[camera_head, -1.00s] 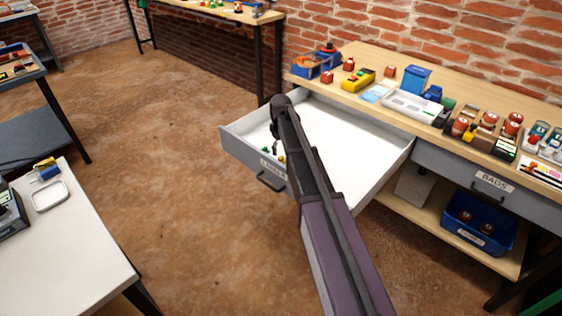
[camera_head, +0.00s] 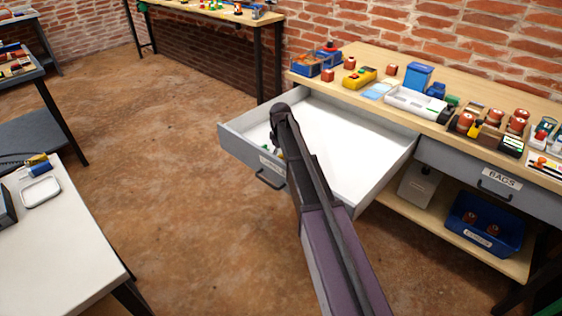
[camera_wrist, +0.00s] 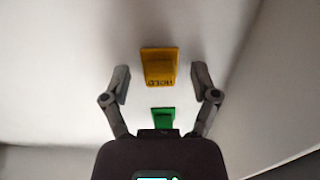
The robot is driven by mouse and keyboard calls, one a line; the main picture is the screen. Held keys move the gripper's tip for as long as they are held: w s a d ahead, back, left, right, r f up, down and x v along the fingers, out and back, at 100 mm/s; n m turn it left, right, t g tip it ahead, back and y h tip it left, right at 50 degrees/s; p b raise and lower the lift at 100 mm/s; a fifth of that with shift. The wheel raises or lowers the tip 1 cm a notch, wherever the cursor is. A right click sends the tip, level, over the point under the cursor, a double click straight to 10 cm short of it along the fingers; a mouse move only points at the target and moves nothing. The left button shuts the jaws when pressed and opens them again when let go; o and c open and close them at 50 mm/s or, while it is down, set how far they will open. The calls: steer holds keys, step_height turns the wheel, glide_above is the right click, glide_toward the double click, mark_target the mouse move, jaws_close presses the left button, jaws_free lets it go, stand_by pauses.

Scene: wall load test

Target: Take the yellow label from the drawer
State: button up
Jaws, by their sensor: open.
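The yellow label (camera_wrist: 159,68), marked HOLD, lies on the white floor of the open drawer in the wrist view. A green label (camera_wrist: 163,121) lies close to it, nearer my wrist. My gripper (camera_wrist: 161,80) is open, with one finger on each side of the yellow label and gaps between. The drawer (camera_head: 345,150) is pulled out from the bench in the head view. My gripper is inside its left front part there, mostly hidden by my arm. Only a bit of yellow and green shows beside my arm in that view.
The wooden bench top (camera_head: 345,94) holds a yellow device (camera_head: 360,78), blue boxes and several stamps. A shut drawer marked BAGS (camera_head: 490,180) is at the right. A blue bin (camera_head: 480,222) sits on the lower shelf. A white table (camera_head: 60,240) stands at the lower left.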

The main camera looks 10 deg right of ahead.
mark_target(281, 155)
stand_by(0.5)
steer(key=c, duration=0.8)
steer(key=shift+c, duration=0.2)
steer(key=shift+r, duration=0.2)
step_height(281, 155, up, 10)
steer(key=p, duration=1)
steer(key=shift+f, duration=0.2)
